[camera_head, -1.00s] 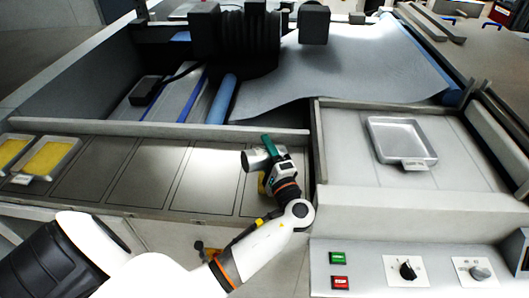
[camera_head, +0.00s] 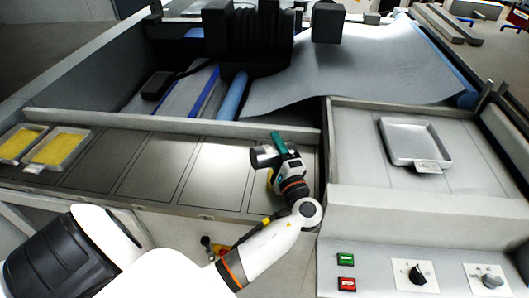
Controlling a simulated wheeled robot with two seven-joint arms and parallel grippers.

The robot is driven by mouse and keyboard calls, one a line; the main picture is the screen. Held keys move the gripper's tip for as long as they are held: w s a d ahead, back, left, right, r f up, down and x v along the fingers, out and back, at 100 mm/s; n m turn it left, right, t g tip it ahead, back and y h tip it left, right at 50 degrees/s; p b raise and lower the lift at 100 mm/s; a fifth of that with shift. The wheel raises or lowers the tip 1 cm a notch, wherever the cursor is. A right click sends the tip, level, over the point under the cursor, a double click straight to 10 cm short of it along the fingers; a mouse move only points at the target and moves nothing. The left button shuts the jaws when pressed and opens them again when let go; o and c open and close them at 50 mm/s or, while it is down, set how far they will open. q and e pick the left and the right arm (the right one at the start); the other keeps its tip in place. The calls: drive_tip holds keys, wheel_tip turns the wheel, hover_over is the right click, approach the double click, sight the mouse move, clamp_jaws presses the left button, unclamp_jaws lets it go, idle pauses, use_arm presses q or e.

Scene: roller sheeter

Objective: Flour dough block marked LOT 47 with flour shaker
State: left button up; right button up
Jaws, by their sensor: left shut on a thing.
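My left gripper (camera_head: 283,152) is shut on a metal cylinder that looks like the flour shaker (camera_head: 262,156). The shaker lies tilted sideways in the jaws, over the right end of the long steel shelf. Two trays with yellow blocks that look like dough (camera_head: 58,148) stand at the shelf's far left; a small tag on the nearer one is too small to read. A grey tray (camera_head: 408,138) with a label on its front edge sits on the right-hand platform and looks empty. I cannot make out LOT 47 anywhere. My right gripper is not in view.
The shelf (camera_head: 150,165) has several outlined bays, bare between the trays and my gripper. A raised wall (camera_head: 170,127) runs behind it. A grey sheet (camera_head: 350,70) and dark roller machinery lie beyond. Green and red buttons (camera_head: 346,272) and knobs are at front right.

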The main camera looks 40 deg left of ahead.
use_arm(q)
drive_tip(key=shift+w+d, duration=0.15)
drive_tip(key=shift+w, duration=0.15)
drive_tip(key=shift+s, duration=0.15)
drive_tip(key=shift+s+a+r+p, duration=0.1)
drive_tip(key=shift+s+a+p, duration=0.1)
drive_tip(key=shift+s+a, duration=0.35)
drive_tip(key=shift+s+a+f+p, duration=0.1)
drive_tip(key=shift+s+a+p, duration=0.1)
drive_tip(key=shift+s, duration=0.55)
drive_tip(key=shift+s+a+r+p, duration=0.15)
drive_tip(key=shift+s+a, duration=0.25)
drive_tip(key=shift+s, duration=0.25)
drive_tip(key=shift+w, duration=0.1)
